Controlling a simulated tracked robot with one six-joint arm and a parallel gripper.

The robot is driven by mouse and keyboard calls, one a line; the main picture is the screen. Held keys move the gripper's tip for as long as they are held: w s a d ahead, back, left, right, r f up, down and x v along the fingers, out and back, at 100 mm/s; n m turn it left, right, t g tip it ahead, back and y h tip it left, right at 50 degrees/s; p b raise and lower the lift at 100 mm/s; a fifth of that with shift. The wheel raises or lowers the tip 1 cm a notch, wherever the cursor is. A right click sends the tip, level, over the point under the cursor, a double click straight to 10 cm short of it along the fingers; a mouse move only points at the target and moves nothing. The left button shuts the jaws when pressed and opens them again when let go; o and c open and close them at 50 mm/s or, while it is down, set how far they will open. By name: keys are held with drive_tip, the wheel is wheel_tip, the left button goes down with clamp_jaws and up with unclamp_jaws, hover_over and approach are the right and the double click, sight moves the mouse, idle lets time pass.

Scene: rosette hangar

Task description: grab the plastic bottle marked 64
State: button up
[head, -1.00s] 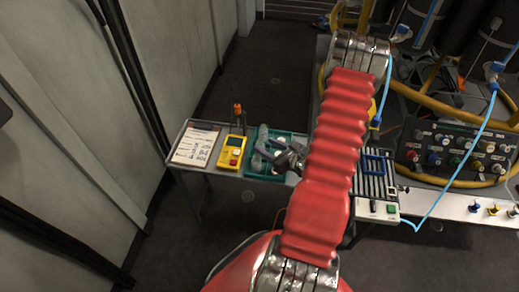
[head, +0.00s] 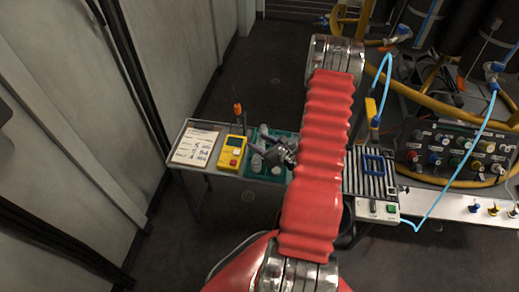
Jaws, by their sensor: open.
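Several small bottles (head: 257,162) stand in a green tray (head: 249,173) on a small side table. Their markings are too small to read, so I cannot tell which one is marked 64. My gripper (head: 266,147) is open above the tray, with its dark fingers over the bottles. It hides part of the tray and some of the bottles. I cannot tell whether a finger touches a bottle.
A yellow handheld meter (head: 232,152) and a clipboard with a written sheet (head: 194,147) lie left of the tray. A screwdriver with an orange handle (head: 238,109) stands behind. A striped grey rack with a blue frame (head: 374,166) and a control panel (head: 455,152) are to the right.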

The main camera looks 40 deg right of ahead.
drive_tip(key=shift+c, duration=0.2)
drive_tip(key=c, duration=1)
